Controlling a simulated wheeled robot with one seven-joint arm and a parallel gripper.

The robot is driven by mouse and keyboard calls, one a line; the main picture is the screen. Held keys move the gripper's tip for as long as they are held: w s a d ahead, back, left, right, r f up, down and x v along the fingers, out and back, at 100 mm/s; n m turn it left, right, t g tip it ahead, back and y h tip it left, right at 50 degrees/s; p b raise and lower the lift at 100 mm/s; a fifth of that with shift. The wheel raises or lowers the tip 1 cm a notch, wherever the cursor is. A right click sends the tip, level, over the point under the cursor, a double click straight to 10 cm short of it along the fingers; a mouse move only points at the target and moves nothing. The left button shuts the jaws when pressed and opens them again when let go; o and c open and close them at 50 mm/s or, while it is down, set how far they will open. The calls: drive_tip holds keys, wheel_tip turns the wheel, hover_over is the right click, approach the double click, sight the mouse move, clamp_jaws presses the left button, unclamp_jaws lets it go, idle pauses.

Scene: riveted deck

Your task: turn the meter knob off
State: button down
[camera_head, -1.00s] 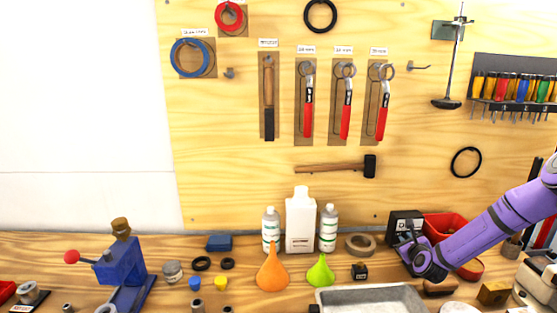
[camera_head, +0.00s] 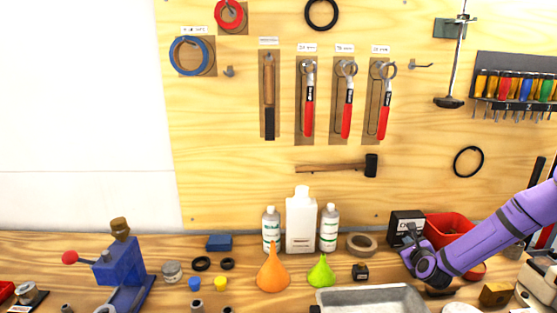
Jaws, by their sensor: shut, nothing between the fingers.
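The meter (camera_head: 406,219) is a small black box with a pale label, standing at the back of the bench against the pegboard, right of the tape roll. Its knob is not clearly visible; my gripper covers the lower front of the box. My gripper (camera_head: 411,236) is at the end of the purple arm coming in from the right. Its fingers are shut and empty, pointing at the meter's front. I cannot tell whether they touch it.
A red bin (camera_head: 447,225) stands just right of the meter, behind my arm. A tape roll (camera_head: 361,243) lies to its left. A grey metal tray (camera_head: 372,298) sits in front. Bottles (camera_head: 300,222) and funnels (camera_head: 272,270) stand further left. The pegboard rises behind.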

drive_tip(key=shift+s+d, duration=0.2)
drive_tip(key=shift+s, duration=1.35)
drive_tip(key=s+a+r+n+g, duration=0.2)
drive_tip(key=s+a+r+n, duration=0.15)
drive_tip(key=r+n, duration=0.45)
drive_tip(key=s+a+r+n+g, duration=0.3)
drive_tip(key=s+r+n, duration=0.25)
drive_tip(key=r, duration=0.45)
drive_tip(key=s+a+r+n+g, duration=0.2)
drive_tip(key=s+a+r+n, duration=0.2)
drive_tip(key=r+n, duration=0.45)
drive_tip(key=s+a+r+n+g, duration=0.1)
drive_tip(key=s+r+n, duration=0.2)
drive_tip(key=s, duration=0.6)
drive_tip(key=s+a+r+n+g+y, duration=0.1)
drive_tip(key=s+r+n, duration=0.2)
drive_tip(key=s, duration=0.7)
drive_tip(key=s+a+r+n+g, duration=0.1)
drive_tip(key=s+r+n, duration=0.1)
drive_tip(key=s+r, duration=0.4)
drive_tip(key=s, duration=0.3)
drive_tip(key=shift+s+a+r+n, duration=0.2)
drive_tip(key=shift+s+a+n, duration=0.15)
drive_tip(key=shift+a+n, duration=0.05)
